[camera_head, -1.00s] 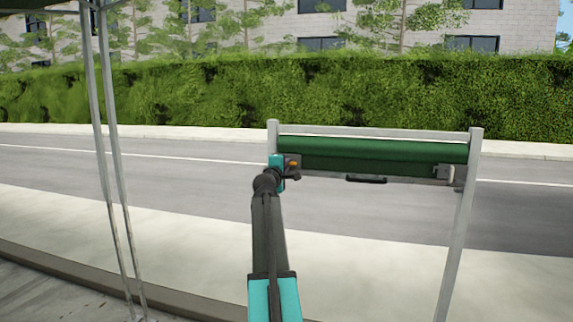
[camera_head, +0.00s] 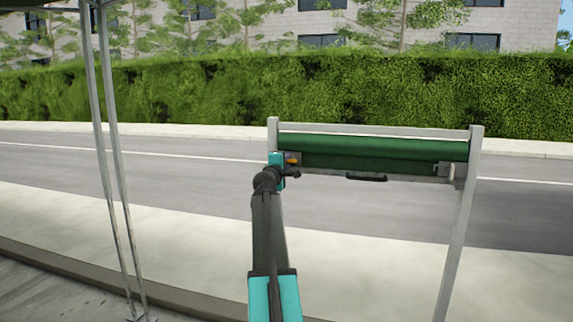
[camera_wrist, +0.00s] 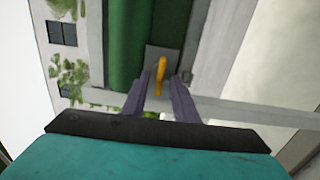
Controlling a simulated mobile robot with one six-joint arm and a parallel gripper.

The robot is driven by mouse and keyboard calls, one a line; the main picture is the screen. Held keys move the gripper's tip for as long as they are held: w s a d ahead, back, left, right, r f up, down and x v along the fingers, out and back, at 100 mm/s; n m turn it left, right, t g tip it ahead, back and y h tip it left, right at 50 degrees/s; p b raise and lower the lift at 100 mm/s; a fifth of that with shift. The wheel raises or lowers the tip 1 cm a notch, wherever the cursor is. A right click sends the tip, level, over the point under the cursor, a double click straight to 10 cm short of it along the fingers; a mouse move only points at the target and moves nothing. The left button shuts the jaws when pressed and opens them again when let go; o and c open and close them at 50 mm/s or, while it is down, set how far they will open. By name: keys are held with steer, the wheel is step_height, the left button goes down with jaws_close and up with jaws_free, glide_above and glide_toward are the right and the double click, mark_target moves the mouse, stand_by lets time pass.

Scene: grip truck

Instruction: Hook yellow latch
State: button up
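The yellow latch (camera_wrist: 161,72) is a small curved hook on a grey plate (camera_wrist: 152,57) at the left end of the green roll. In the head view the latch (camera_head: 292,161) shows as a small orange-yellow spot beside my arm's end. My gripper (camera_wrist: 161,82) is open in the wrist view, with one finger on each side of the latch. I cannot tell whether either finger touches it. In the head view my gripper (camera_head: 294,173) is at the left post, partly hidden by my wrist.
The green roll (camera_head: 370,148) hangs in a grey frame with a right post (camera_head: 467,215) and a black handle (camera_head: 366,178) below. A grey bracket (camera_head: 443,170) sits at its right end. Thin metal poles (camera_head: 112,150) stand at left. The road lies behind.

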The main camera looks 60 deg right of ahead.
steer(key=b+v, duration=0.3)
steer(key=v, duration=1)
steer(key=shift+a, duration=0.3)
steer(key=shift+s, duration=0.1)
